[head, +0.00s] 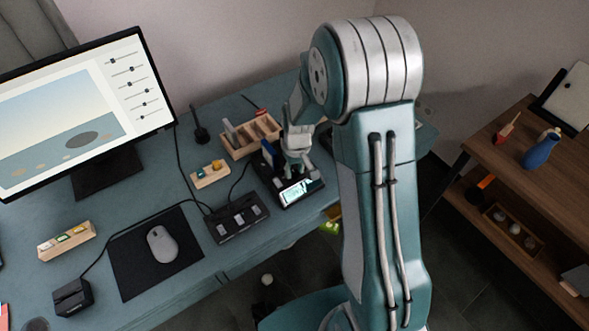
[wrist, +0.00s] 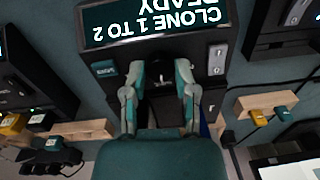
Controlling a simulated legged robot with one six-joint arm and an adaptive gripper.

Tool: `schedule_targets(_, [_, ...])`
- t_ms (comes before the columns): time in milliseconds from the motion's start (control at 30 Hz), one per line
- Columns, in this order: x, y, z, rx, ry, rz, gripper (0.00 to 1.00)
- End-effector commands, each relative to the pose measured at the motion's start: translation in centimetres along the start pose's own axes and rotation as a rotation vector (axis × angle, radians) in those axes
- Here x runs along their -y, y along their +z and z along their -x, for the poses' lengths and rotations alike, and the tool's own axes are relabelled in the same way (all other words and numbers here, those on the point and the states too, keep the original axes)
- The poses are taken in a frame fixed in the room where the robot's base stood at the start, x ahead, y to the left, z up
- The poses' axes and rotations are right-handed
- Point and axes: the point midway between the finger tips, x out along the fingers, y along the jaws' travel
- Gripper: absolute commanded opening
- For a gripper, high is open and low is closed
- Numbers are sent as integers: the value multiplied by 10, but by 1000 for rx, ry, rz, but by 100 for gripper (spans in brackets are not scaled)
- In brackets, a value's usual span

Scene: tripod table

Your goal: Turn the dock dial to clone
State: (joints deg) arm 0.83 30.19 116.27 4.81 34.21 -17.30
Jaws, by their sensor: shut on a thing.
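The dock (head: 312,191) is a dark box at the right part of the teal desk, with a lit screen (head: 297,192) facing the front. In the wrist view the screen (wrist: 150,20) appears upside down and reads "CLONE 1 TO 2 READY". My gripper (head: 297,160) reaches down over the dock. In the wrist view my gripper (wrist: 158,70) has a finger on each side of the dark dial (wrist: 159,78) and is shut on it. The dial's pointer and markings are mostly hidden by the fingers.
A black slotted box (head: 238,219) stands left of the dock. A wooden organiser (head: 240,151) and a small wooden block (head: 210,177) are behind it. A mouse (head: 162,243) on a black pad and a monitor (head: 85,100) are further left. A brown shelf (head: 500,165) stands right.

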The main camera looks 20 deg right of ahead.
Motion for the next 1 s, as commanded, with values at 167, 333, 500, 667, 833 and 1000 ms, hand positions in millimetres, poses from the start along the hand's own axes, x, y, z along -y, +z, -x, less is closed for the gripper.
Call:
schedule_targets(167, [1,1,-2,6,-1,27,0])
schedule_targets(333, [0,1,-2,6,-1,32,0])
schedule_targets(500, [0,1,-2,7,-1,32,0])
schedule_targets(667, [0,1,-2,7,-1,31,72])
schedule_targets(833, [0,1,-1,5,-1,31,72])
schedule_targets(1000, [0,1,0,3,0,31,72])
